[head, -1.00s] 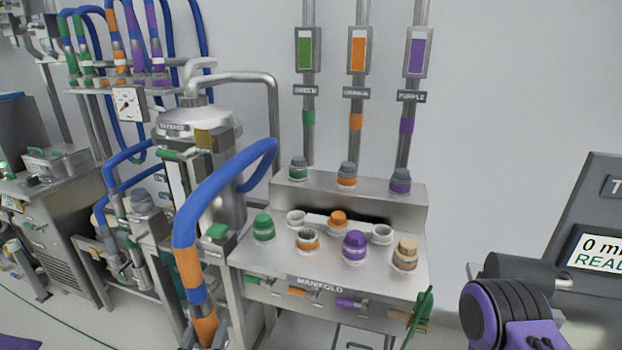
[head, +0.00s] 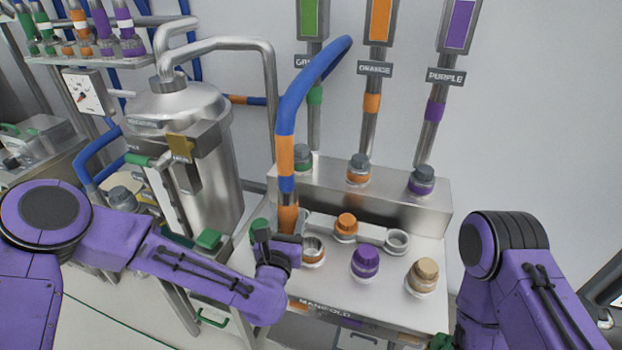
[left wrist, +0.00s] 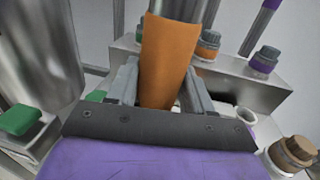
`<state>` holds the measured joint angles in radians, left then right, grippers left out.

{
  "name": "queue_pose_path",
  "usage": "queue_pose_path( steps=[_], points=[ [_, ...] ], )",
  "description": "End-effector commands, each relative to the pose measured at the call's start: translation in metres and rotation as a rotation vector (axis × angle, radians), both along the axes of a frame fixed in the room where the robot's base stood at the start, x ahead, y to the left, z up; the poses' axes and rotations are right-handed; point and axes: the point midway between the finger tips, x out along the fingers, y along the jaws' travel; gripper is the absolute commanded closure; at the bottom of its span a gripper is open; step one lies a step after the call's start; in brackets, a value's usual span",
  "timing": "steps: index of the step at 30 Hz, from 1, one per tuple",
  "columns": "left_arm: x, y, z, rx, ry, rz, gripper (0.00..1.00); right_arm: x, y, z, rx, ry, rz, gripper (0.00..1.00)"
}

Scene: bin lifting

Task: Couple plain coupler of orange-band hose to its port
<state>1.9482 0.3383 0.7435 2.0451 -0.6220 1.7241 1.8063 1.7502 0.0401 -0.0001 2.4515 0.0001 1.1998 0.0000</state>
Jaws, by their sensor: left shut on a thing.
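The blue hose with orange bands (head: 286,155) arches above the left part of the manifold in the head view. My left gripper (head: 287,238) is shut on its orange lower end, which also fills the middle of the left wrist view (left wrist: 168,55). The coupler's tip is hidden by the gripper. An open port with an orange ring (head: 313,250) is just right of the gripper on the manifold top. I cannot tell whether the hose touches the manifold. My right arm is at the right edge, its gripper out of view.
The manifold (head: 400,300) also carries an orange cap (head: 346,225), a purple cap (head: 366,260), a tan cap (head: 423,275) and an open grey port (head: 397,241). Banded fittings with grey caps line the back ledge. A steel tank (head: 185,130) stands left.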

Motion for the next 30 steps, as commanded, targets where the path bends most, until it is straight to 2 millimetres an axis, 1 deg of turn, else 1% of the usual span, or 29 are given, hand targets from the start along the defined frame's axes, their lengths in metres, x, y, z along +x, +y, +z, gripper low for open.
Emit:
queue_pose_path(
  steps=[1, 3, 6, 9, 14, 28, 29, 30],
  points=[
    [0.011, -0.020, 0.019, -0.001, -0.002, -0.006, 0.91, 0.000, 0.000, 0.014, -0.001, -0.001, 0.000, 0.57],
    [0.023, -0.039, 0.027, -0.008, 0.002, -0.003, 0.91, 0.000, 0.000, 0.018, 0.000, -0.001, 0.000, 0.57],
    [0.036, -0.052, 0.031, -0.012, 0.006, 0.008, 0.91, 0.001, 0.000, 0.019, 0.000, -0.001, 0.000, 0.57],
    [0.042, -0.054, 0.028, -0.014, 0.008, 0.014, 0.91, 0.001, 0.000, 0.016, 0.000, -0.001, 0.000, 0.57],
    [0.042, -0.053, 0.020, -0.014, 0.008, 0.015, 0.91, 0.000, 0.000, 0.012, 0.000, -0.001, 0.000, 0.57],
    [0.042, -0.053, -0.025, -0.014, 0.007, 0.015, 0.91, 0.001, 0.000, -0.012, 0.000, -0.001, 0.000, 0.57],
    [0.042, -0.053, -0.027, -0.014, 0.007, 0.015, 0.91, 0.001, 0.000, -0.013, 0.000, -0.001, 0.000, 0.57],
    [0.042, -0.052, -0.026, -0.014, 0.006, 0.015, 0.91, 0.001, 0.000, -0.011, 0.000, -0.001, 0.000, 0.57]
  ],
)
